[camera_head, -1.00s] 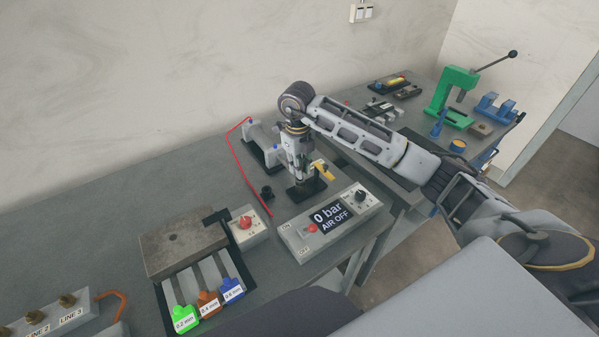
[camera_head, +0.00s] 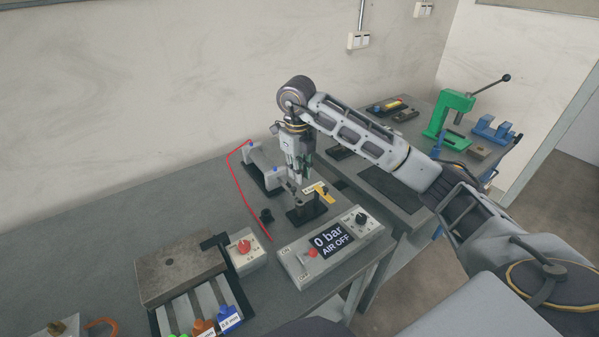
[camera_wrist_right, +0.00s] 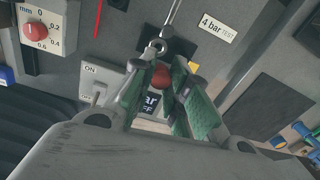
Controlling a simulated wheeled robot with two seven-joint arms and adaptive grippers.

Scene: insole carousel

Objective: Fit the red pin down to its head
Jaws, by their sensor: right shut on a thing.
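My right gripper (camera_head: 300,178) points down above a small black stand (camera_head: 306,213) with a grey metal fitting on it. A metal rod with a ring-shaped eye (camera_wrist_right: 155,47) lies just beyond the pin in that view. The pin appears apart from the eye, but the depth between them is hard to tell. The pin's shank is hidden. My left gripper is not in view.
An air panel (camera_head: 284,262) reading "0 bar AIR OFF" stands in front of the stand. A grey cylinder (camera_head: 265,168) with a red hose lies behind it. A green press (camera_head: 448,118) stands on the far bench.

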